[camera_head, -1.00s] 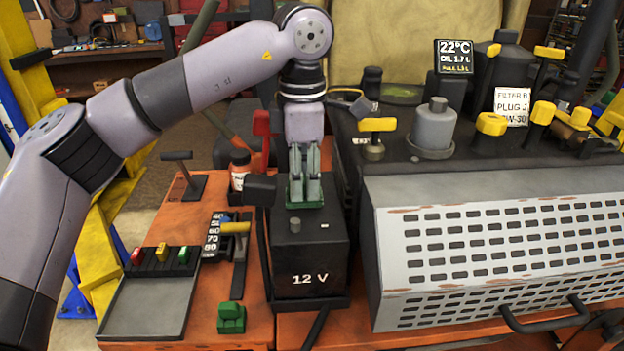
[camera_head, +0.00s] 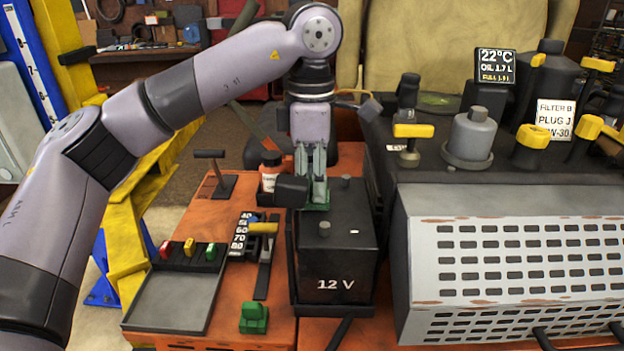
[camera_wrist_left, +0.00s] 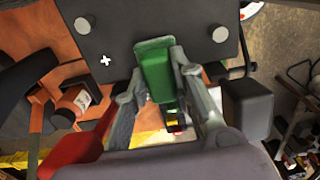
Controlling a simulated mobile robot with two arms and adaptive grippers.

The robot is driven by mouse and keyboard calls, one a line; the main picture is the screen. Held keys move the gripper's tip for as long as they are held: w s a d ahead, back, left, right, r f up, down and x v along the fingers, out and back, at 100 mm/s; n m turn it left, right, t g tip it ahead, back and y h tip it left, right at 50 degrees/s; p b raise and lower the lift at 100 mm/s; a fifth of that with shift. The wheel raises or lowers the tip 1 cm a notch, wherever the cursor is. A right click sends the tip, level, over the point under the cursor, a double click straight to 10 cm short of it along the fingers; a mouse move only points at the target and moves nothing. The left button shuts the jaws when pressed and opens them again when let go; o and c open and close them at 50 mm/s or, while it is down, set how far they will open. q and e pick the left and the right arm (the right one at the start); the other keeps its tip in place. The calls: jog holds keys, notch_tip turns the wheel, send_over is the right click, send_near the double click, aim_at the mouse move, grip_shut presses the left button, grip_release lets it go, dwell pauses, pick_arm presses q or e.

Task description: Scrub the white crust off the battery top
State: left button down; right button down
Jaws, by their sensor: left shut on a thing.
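The battery (camera_head: 335,265) is a black box marked "12 V", standing right of the orange deck. Its top shows two round grey posts and a small pale mark near the front one; I cannot make out any white crust. My left gripper (camera_head: 312,190) points down over the back left of the battery top. It is shut on a green block (camera_wrist_left: 157,75), whose base shows just below the fingertips in the head view (camera_head: 318,208). In the left wrist view the block overlaps the edge of the battery top (camera_wrist_left: 150,22); I cannot tell if it touches. My right gripper is not in view.
An orange-capped bottle (camera_head: 270,172) stands left of the battery. A grey tray (camera_head: 172,302), coloured blocks and a green holder (camera_head: 254,318) lie on the orange deck (camera_head: 215,325). A grey slotted cover (camera_head: 520,260) and yellow-handled parts crowd the right.

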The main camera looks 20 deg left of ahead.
pick_arm(q)
jog(key=shift+r+p, duration=1.8)
jog(key=shift+r, duration=0.9)
notch_tip(320, 180, up, 3)
jog(key=shift+r+p, duration=0.1)
jog(key=shift+p, duration=1.15)
